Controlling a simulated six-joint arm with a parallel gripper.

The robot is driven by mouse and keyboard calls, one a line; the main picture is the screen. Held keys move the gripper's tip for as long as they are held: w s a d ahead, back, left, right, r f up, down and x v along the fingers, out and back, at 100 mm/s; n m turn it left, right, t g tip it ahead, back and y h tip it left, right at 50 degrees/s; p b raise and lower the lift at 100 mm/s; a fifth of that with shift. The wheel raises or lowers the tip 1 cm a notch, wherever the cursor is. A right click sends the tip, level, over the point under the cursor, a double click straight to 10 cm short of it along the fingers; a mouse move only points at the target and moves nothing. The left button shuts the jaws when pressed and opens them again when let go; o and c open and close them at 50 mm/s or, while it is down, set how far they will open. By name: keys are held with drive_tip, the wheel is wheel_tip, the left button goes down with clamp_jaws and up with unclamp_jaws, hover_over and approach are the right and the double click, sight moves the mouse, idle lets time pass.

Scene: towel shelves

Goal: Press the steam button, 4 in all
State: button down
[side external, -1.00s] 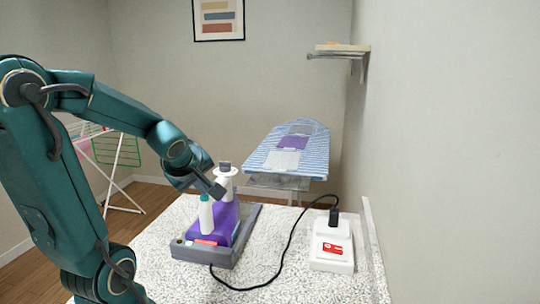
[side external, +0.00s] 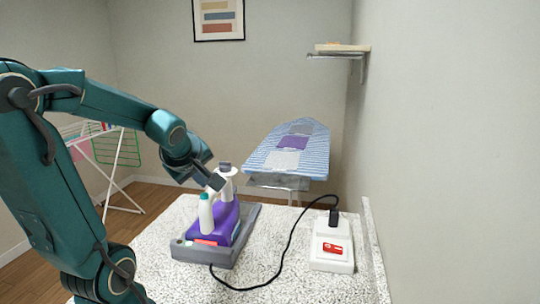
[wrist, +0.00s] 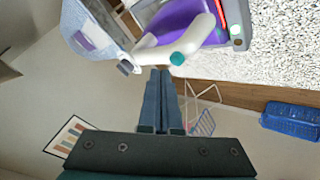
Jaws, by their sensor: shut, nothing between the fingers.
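A purple and white steam iron (side external: 224,222) rests on a grey stand (side external: 217,258) on the speckled table. Its white handle (wrist: 200,38) shows in the wrist view, with a round teal button (wrist: 177,59) on its end. The teal button also shows in the side view (side external: 204,196). My gripper (side external: 216,184) is shut and empty, just above the iron's handle. In the wrist view its fingertips (wrist: 160,71) appear close beside the teal button. I cannot tell whether they touch the handle, but they look slightly apart from the button.
A white power block (side external: 331,262) with a red switch (side external: 333,249) stands on the table at right, with a black cable running to the stand. An ironing board (side external: 290,160) is behind. A drying rack (side external: 125,165) stands at left. A blue basket (wrist: 291,120) shows in the wrist view.

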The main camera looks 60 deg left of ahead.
drive_tip(key=shift+r, duration=2.5)
idle(0.8)
wheel_tip(320, 180, up, 4)
drive_tip(key=shift+f, duration=0.1)
idle(0.3)
drive_tip(key=shift+f, duration=0.1)
drive_tip(key=shift+f, duration=4.35)
drive_tip(key=shift+f, duration=0.1)
drive_tip(key=shift+f, duration=0.3)
